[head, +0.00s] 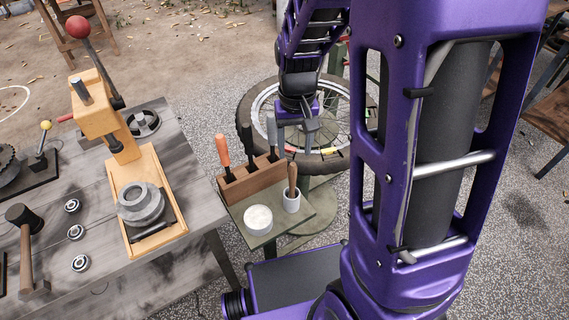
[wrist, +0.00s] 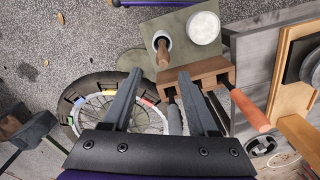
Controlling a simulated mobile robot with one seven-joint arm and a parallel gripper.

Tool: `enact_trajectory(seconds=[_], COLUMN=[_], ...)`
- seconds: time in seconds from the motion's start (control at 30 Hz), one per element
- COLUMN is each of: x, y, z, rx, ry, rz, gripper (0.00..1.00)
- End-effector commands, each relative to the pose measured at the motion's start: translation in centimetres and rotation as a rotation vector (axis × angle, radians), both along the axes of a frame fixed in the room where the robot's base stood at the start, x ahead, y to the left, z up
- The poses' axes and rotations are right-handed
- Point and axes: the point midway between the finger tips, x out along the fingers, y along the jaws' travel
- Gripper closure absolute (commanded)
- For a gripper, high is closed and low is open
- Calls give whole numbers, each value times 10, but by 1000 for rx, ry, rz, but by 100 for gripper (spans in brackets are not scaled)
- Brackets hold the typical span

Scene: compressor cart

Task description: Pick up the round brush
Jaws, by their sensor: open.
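The round brush appears to be the wooden-handled tool (head: 292,176) standing in a small white cup (head: 291,202) on the green stand. Its lower end is hidden in the cup. In the wrist view the wooden handle (wrist: 162,52) rises from the cup and points towards the camera, just beyond the gap between the fingertips. My gripper (head: 297,132) is open and empty, above and slightly behind the cup. Its two grey fingers also show in the wrist view (wrist: 159,74), apart from the handle.
A wooden block (head: 253,180) holding several upright tools, one orange-handled, stands close beside the cup. A round white-topped container (head: 258,219) sits in front. A spoked wheel (head: 330,120) lies behind. The grey workbench (head: 190,190) with a press is at left.

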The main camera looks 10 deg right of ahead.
Motion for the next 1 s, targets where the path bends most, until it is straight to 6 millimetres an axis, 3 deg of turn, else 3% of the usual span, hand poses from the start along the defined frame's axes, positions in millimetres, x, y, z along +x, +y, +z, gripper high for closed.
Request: enact_trajectory(seconds=[0.03,0.27,0.6,0.9,1.0], x=[-1,0,-6,-5,-5], y=[0,0,4,4,4], z=[-10,-26,-71,-75,-75], rx=[-1,1,0,1,1], ry=[4,0,2,-2,-2], rz=[0,0,-2,0,0], gripper=[41,41,41,41,57])
